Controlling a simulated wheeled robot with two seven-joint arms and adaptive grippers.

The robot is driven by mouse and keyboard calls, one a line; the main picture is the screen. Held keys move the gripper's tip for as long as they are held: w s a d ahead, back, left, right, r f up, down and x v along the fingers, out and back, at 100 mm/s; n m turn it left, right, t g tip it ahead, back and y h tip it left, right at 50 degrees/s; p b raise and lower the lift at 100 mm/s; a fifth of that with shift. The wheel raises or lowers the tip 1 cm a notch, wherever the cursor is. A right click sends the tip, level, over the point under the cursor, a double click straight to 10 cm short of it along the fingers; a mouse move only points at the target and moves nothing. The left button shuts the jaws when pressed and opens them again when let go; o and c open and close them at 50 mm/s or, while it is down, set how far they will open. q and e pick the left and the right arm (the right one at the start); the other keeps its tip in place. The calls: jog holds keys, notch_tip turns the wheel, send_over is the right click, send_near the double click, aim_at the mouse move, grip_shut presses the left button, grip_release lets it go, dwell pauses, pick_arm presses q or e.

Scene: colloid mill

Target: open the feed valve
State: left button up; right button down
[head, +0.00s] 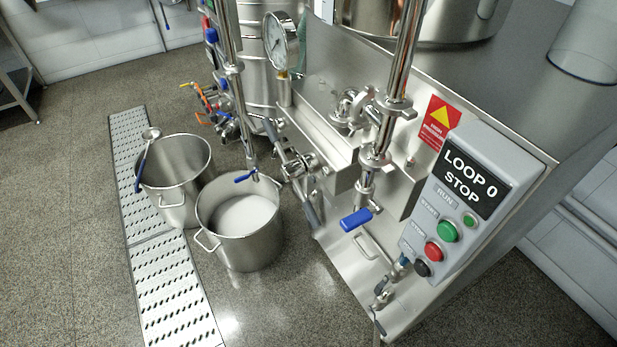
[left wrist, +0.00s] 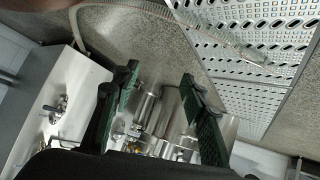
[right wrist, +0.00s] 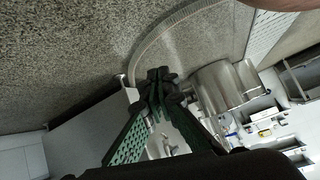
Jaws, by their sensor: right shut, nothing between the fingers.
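In the head view a valve with a blue lever handle (head: 356,218) sits low on a vertical steel pipe at the front of the mill. Another small blue lever (head: 245,177) is on the thin pipe above the front pot. No label shows which one is the feed valve. Neither gripper shows in the head view. My left gripper (left wrist: 160,84) has its two green-padded fingers wide apart, with nothing held between them. My right gripper (right wrist: 158,78) has its fingertips together and holds nothing. Steel machine parts show beyond both grippers.
A control panel (head: 467,200) reads "LOOP 0 STOP" and has green, red and black buttons. A pot with white contents (head: 238,249) and a second pot (head: 172,166) stand on the floor near a perforated drain grate (head: 165,285). A pressure gauge (head: 277,40) stands above the pipes.

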pick_arm(q)
jog(key=s+a+f+g+y+p, duration=0.3)
jog(key=s+a+p, duration=0.6)
jog(key=p, duration=1.3)
pick_arm(e)
jog(key=s+d+f+g+h, duration=0.2)
jog(key=s+d+g, duration=0.2)
jog(key=s+d, duration=0.5)
pick_arm(q)
jog(key=s+a+r+g+p, duration=0.1)
jog(key=s+r+g+p, duration=0.2)
jog(key=s+p, duration=0.5)
jog(key=s+a+r+g+p, duration=0.2)
jog(key=s+r+g+p, duration=0.1)
jog(key=s+p, duration=0.4)
jog(key=shift+s+r+y+p, duration=0.2)
jog(key=shift+s+y+p, duration=0.15)
jog(key=shift+s, duration=0.75)
pick_arm(e)
jog(key=s+d+r+g, duration=0.1)
jog(key=s+r+g, duration=0.1)
jog(key=s, duration=0.6)
jog(key=s+d+r+g+h, duration=0.1)
jog(key=s+r+g, duration=0.2)
jog(key=s, duration=0.6)
jog(key=shift+s+d+r+h, duration=0.15)
jog(key=shift+d+r+h, duration=0.15)
jog(key=shift+d, duration=0.1)
